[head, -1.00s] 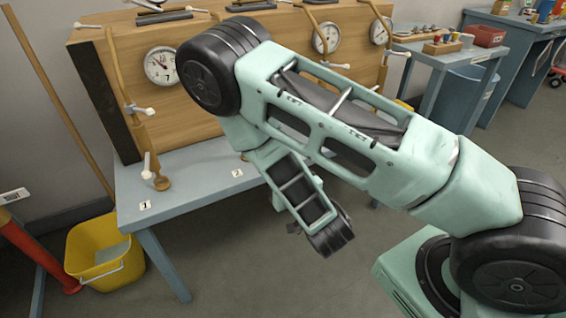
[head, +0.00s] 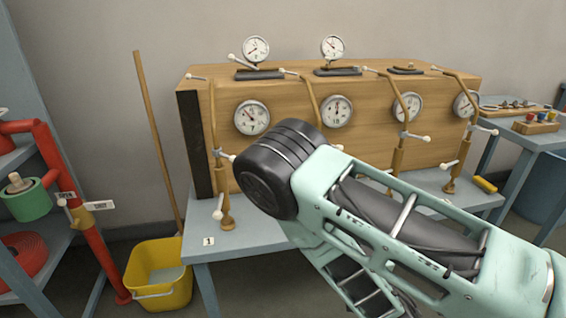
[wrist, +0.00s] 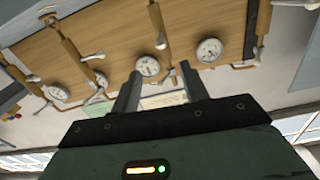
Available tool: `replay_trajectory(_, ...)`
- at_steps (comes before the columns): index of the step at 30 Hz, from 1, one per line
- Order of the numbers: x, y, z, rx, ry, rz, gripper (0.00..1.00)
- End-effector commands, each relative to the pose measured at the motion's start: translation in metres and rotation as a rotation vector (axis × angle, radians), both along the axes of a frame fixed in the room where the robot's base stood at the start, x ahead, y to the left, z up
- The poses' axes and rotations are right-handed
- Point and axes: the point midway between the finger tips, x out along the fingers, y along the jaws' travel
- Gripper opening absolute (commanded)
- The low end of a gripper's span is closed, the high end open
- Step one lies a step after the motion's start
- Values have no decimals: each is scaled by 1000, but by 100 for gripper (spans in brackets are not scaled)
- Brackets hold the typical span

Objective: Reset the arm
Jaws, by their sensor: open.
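My gripper (wrist: 160,88) shows in the wrist view with its two dark fingers apart and nothing between them. Beyond the fingers, the wooden gauge panel appears upside down. In the head view my pale green arm crosses the lower right, in front of the bench and the panel. The gripper itself is hidden or out of frame there. The wooden panel (head: 290,88) carries several round gauges and brass pipes with white-handled valves. It stands on the blue-grey bench (head: 250,235).
A yellow bucket (head: 160,275) with a wooden pole (head: 155,130) behind it stands left of the bench. A red pipe (head: 75,190) and shelving are at the far left. A yellow block (head: 485,184) lies on the bench's right end. A side table (head: 535,140) holds small parts.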

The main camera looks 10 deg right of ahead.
Motion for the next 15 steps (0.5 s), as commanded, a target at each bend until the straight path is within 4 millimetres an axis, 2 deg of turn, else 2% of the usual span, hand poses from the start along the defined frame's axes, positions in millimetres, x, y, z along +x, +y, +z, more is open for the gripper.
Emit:
replay_trajectory(5, 7, 2, 5, 56, 89, -59, 44)
replay_trajectory(8, 12, 11, 6, 119, 224, -112, 44)
replay_trajectory(11, 11, 30, 10, 181, 392, -131, 44)
replay_trajectory(15, 0, 65, 23, 231, 629, -93, 44)
